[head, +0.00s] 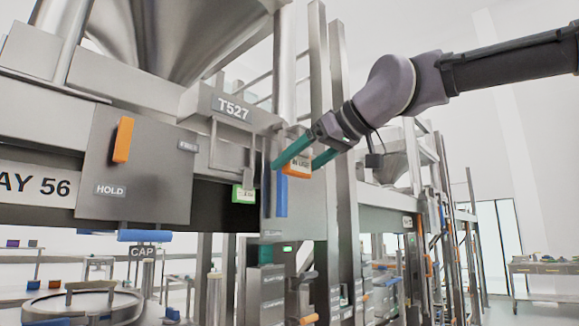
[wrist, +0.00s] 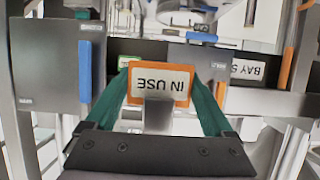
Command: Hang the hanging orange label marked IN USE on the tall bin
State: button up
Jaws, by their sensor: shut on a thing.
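The orange label (head: 299,173) marked IN USE is between the green fingers of my gripper (head: 295,160), which is shut on it. In the wrist view the label (wrist: 160,75) shows face-on, with its text upside down, and a grey tab (wrist: 158,114) in front of its edge. The tall bin (head: 185,30) is the steel hopper at upper left, with a grey T527 plate (head: 233,108) on its frame. My gripper is to the right of and lower than this plate. Whether the label touches the bin or frame cannot be told.
A green-and-white tag (head: 243,195) hangs below the plate. A grey HOLD panel (head: 135,170) with an orange handle (head: 123,140) is at left. A blue bar (head: 281,195) and steel posts (head: 345,180) stand close to my gripper. Open room lies at right.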

jog(key=s+d, duration=0.6)
jog(key=d, duration=0.1)
dwell(0.5)
dwell(0.3)
